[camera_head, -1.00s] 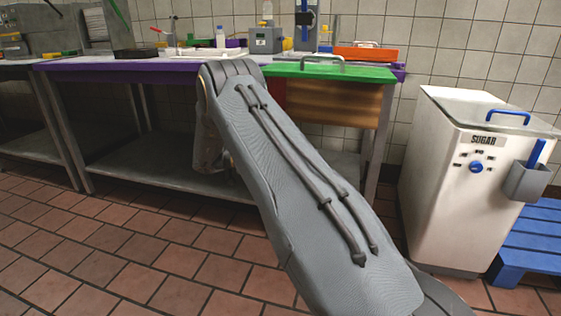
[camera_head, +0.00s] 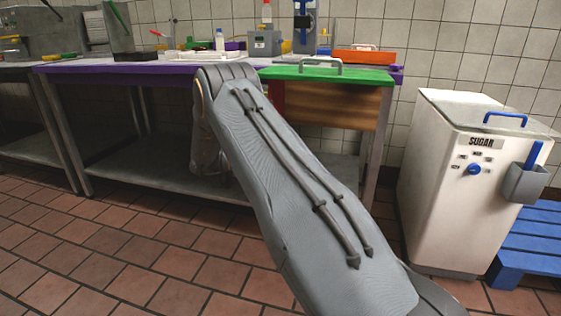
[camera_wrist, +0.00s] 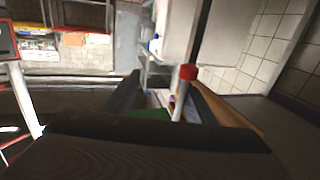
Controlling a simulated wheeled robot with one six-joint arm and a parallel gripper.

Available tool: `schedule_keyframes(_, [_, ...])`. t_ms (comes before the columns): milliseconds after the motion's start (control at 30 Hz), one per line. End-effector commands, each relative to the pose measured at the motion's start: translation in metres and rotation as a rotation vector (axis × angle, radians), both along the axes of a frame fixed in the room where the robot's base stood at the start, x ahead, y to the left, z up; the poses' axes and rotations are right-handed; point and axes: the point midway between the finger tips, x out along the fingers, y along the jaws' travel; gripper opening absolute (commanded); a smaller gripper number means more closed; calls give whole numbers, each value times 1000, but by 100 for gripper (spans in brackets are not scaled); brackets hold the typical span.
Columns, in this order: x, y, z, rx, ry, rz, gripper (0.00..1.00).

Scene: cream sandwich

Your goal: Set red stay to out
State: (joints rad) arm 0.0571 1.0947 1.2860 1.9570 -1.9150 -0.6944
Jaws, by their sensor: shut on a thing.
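The red stay shows in the wrist view as a red knob (camera_wrist: 187,72) on a pale rod. The rod stands between my gripper's dark fingers (camera_wrist: 163,95), close to the right one, and my gripper is shut on it. Its lower part is hidden. In the head view my gripper and the stay are hidden behind my grey arm.
A purple-edged bench (camera_head: 120,66) carries trays, bottles and a grey box (camera_head: 264,43). A white sugar bin (camera_head: 450,190) stands at the right beside a blue pallet (camera_head: 530,245). The tiled floor at the left is clear.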

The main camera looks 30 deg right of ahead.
Motion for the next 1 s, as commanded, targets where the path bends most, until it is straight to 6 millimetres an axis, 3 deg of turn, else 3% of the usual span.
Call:
schedule_keyframes(267, [3, 9, 0, -1, 3, -4, 33])
schedule_keyframes(600, [32, 55, -3, 1, 3, 6, 33])
schedule_keyframes(1000, [38, 62, 1, 4, 3, 3, 26])
